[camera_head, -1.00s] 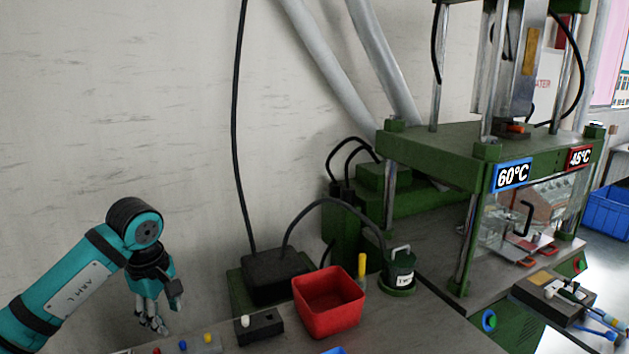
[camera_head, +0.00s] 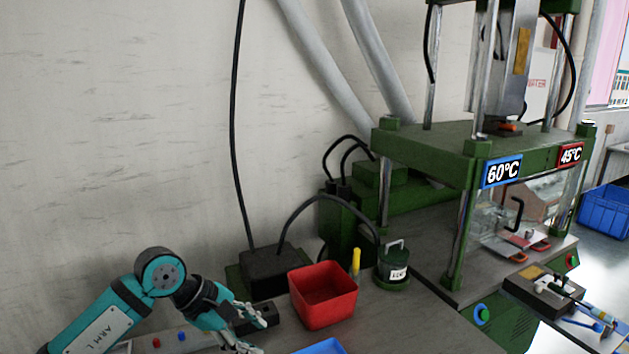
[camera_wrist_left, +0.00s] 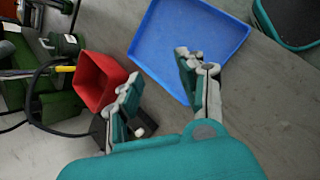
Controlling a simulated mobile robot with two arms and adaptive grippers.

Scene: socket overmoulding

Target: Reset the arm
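My left arm (camera_head: 115,312) comes in from the lower left in the head view and is bent at the elbow. Its gripper (camera_head: 252,330) hangs over the table's front, left of the red bin. In the left wrist view the two fingers of the left gripper (camera_wrist_left: 160,95) are spread apart, with nothing between them. A blue tray (camera_wrist_left: 226,40) lies below and beyond the right finger there. The right gripper is in neither view.
A red bin (camera_head: 323,298) stands on the table beside a green-based cylinder (camera_head: 394,266) and a yellow-topped item (camera_head: 356,262). A black box (camera_head: 268,272) with cables is behind. The green press (camera_head: 430,155) shows 60°C and 45°C. A blue crate (camera_head: 604,212) is far right.

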